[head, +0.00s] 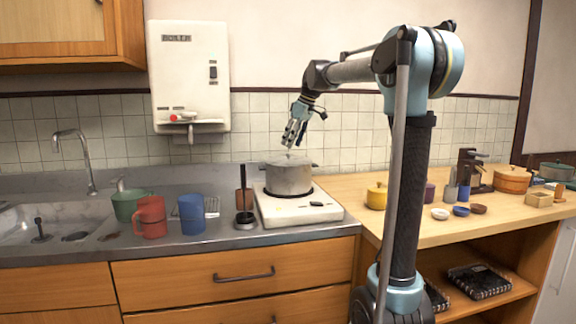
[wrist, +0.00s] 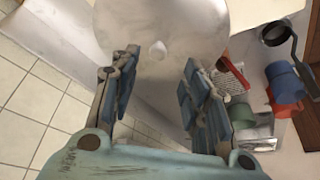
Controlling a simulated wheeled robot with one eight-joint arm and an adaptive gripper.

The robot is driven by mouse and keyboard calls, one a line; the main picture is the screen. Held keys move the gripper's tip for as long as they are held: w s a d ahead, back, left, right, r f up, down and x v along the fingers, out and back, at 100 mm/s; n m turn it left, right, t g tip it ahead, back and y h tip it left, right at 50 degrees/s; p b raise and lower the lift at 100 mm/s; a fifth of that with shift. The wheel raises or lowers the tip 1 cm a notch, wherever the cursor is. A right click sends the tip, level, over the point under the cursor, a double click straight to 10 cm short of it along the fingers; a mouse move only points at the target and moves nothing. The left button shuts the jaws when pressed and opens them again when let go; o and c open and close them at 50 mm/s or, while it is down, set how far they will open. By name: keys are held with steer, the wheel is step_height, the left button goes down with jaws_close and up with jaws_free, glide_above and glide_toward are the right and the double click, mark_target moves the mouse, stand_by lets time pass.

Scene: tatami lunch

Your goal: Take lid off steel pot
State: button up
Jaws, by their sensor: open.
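The steel pot (head: 289,179) stands on a white portable stove on the counter. Its lid (head: 288,160) is on top, with a small knob in the middle. My gripper (head: 293,139) is just above the lid, pointing down, and is empty. In the wrist view the round lid (wrist: 125,20) fills the top middle, and its pale knob (wrist: 158,50) shows between the fingertips. The two fingers of my gripper (wrist: 162,58) are apart, one on each side of the knob. I cannot tell how far the fingertips are above the knob.
The white stove (head: 300,208) sits near the counter's front edge. A yellow pot (head: 377,196) is on the wooden table at right.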

steer(key=shift+d+x, duration=0.15)
steer(key=shift+x, duration=1.15)
steer(key=shift+d+x, duration=0.15)
steer(key=shift+x, duration=1.1)
steer(key=shift+w+f, duration=0.1)
jaws_close()
